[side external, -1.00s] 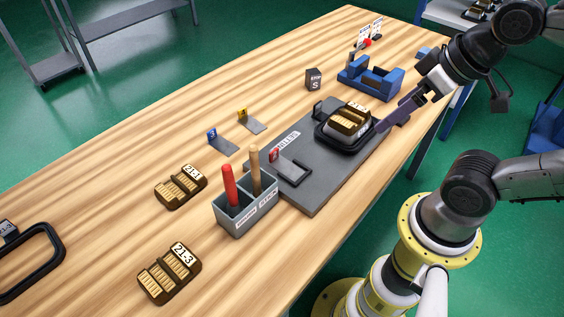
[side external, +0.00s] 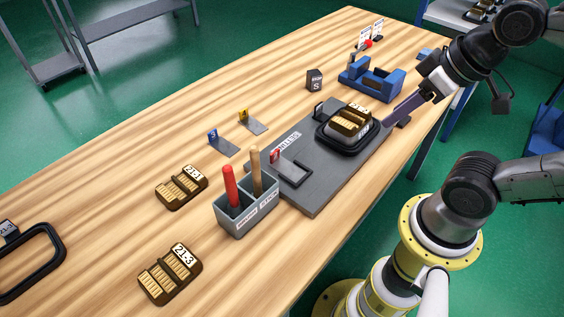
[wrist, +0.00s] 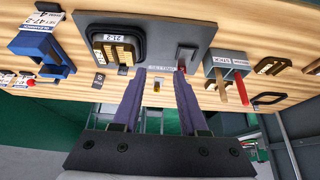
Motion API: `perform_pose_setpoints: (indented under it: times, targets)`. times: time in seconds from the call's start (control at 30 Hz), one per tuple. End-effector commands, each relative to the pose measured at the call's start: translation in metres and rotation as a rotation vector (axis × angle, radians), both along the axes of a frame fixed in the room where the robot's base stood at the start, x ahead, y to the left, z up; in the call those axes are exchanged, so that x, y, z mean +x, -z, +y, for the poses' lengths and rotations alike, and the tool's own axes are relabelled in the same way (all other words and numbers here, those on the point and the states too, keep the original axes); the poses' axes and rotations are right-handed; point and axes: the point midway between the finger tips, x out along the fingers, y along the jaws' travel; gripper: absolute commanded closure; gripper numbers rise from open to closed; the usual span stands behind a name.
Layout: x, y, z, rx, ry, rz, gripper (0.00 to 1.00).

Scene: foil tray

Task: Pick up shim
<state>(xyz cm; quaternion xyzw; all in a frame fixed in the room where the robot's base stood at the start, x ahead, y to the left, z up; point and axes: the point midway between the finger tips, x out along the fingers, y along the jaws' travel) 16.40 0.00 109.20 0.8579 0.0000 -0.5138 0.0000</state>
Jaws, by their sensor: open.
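Several small shims with grey flat plates and coloured upright tags show in the side view. One with a blue tag (side external: 223,145) and one with a yellow tag (side external: 254,124) lie on the wooden table. One with a red tag (side external: 290,167) lies on the dark grey plate (side external: 318,186). My gripper (side external: 387,122) is open and empty, with its purple fingers above the right edge of the grey plate, apart from all the shims. In the wrist view, a yellow tag (wrist: 157,86) shows between the fingers, at a distance.
A brown tray (side external: 352,121) in a black frame sits on the grey plate. A grey holder (side external: 240,217) with red and wooden handles stands at its near left. A blue fixture (side external: 371,80) and a dark block (side external: 314,79) stand behind.

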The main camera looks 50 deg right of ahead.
Motion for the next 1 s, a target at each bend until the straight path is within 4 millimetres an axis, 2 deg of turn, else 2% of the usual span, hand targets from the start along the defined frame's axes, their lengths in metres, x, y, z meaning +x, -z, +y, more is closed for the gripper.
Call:
perform_pose_setpoints:
  times: [0.13, 0.23, 0.37, 0.47, 0.63, 0.77, 0.87, 1.0]
  targets:
    - [0.000, 0.000, 0.000, 0.019, 0.036, 0.001, 0.57]
    - [-0.002, 0.000, 0.000, 0.076, 0.144, 0.010, 0.57]
    - [0.007, -0.020, 0.000, 0.206, 0.383, -0.002, 0.57]
    - [0.024, -0.036, 0.002, 0.313, 0.590, 0.021, 0.57]
    - [0.068, -0.056, 0.010, 0.463, 0.936, 0.094, 0.57]
    - [0.114, -0.059, 0.022, 0.535, 1.204, 0.169, 0.57]
    - [0.150, -0.051, 0.035, 0.552, 1.380, 0.223, 0.57]
    - [0.195, -0.026, 0.056, 0.522, 1.533, 0.287, 0.57]
